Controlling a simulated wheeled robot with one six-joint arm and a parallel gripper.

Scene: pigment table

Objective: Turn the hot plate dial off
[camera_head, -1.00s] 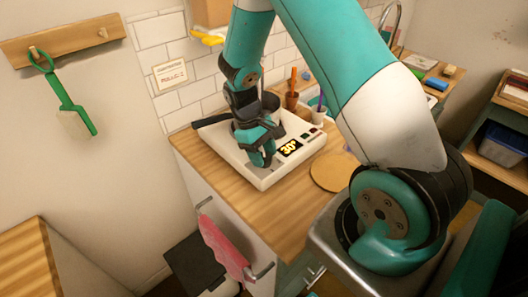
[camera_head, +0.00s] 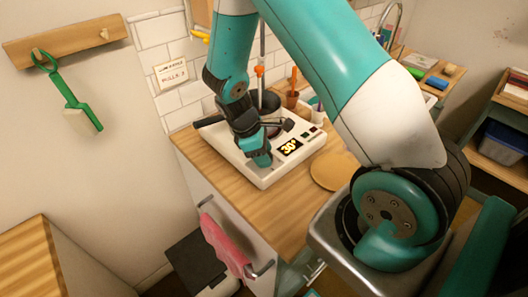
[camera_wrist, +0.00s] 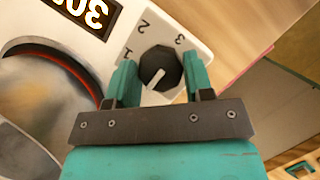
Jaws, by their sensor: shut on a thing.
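The hot plate (camera_head: 262,178) is a white box on the wooden counter, with a lit display (camera_head: 290,147) reading about 30. My gripper (camera_head: 260,160) is over its front corner. In the wrist view, the dial (camera_wrist: 160,67) is a black knob with a white pointer line. The marks 1, 2 and 3 show around its far side. My teal fingers (camera_wrist: 162,80) are shut on the dial, one on each side. The pointer line slants toward the lower left of the wrist picture. The mark at that end is hidden or out of view.
The heating disc (camera_wrist: 38,120) with a red ring lies left of the fingers in the wrist view. A metal stand with an orange clamp (camera_head: 259,71) rises behind the hot plate. A round wooden board (camera_head: 331,171) lies to its right. A pink towel (camera_head: 224,246) hangs below.

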